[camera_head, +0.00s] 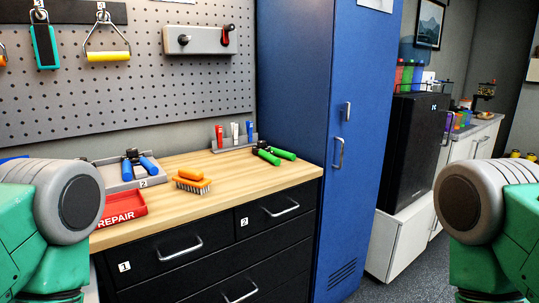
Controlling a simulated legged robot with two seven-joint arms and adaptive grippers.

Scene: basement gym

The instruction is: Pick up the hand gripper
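Two hand grippers with black spring parts show on the wooden-topped cabinet. One with blue handles (149,165) sits on a grey tray (118,178) labelled 2, at the left. Which of them the task names, I cannot tell. Only green and grey upper parts of my arms show at the left and right edges. Neither of my grippers is in view.
An orange brush (191,177) and a red REPAIR tray (122,206) lie on the wooden top (235,185). A marker rack (233,145) stands at its back. A blue locker (325,110) rises at its right. A pegboard (150,95) hangs behind. Grey floor (425,268) shows at lower right.

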